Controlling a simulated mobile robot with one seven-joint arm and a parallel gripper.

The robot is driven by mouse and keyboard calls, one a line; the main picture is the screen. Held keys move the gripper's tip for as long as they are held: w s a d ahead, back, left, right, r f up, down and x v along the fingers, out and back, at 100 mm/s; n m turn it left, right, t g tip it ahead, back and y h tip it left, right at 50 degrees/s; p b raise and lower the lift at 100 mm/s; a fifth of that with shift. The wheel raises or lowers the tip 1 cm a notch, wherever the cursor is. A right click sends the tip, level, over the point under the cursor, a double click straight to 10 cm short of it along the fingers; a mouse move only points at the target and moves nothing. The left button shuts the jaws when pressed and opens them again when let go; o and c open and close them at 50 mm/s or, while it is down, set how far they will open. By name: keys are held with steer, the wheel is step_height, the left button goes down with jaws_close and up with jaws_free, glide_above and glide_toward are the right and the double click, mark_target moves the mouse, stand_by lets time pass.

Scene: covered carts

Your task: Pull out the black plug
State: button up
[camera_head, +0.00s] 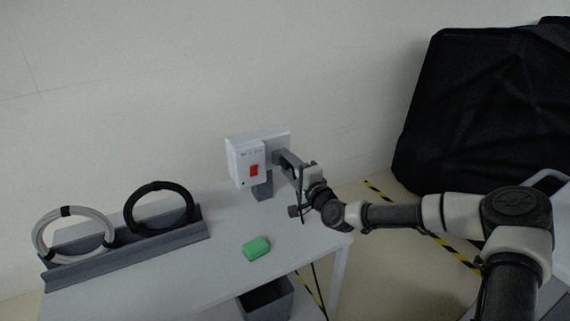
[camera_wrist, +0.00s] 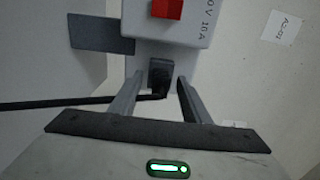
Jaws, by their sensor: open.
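The black plug (camera_wrist: 160,74) sits in the face of a white socket box (camera_wrist: 200,35), with its black cable (camera_wrist: 60,102) running off to the left in the wrist view. My gripper (camera_wrist: 160,84) is open, with one finger on each side of the plug and a gap visible on both sides. In the head view, my gripper (camera_head: 283,157) is at the right side of the white box (camera_head: 243,160), which carries a red switch (camera_head: 254,170). The plug is hidden there behind my gripper.
The box stands on a grey post (camera_head: 263,188) at the back of a white table (camera_head: 205,265). A green block (camera_head: 256,248) lies in front. A grey rack (camera_head: 160,236) holds a white coil (camera_head: 42,250) and a black coil (camera_head: 131,208). A dark bin (camera_head: 268,303) is below.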

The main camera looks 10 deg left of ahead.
jaws_close()
steer(key=shift+s+d, duration=0.1)
steer(key=shift+d, duration=0.05)
steer(key=shift+v, duration=2.8)
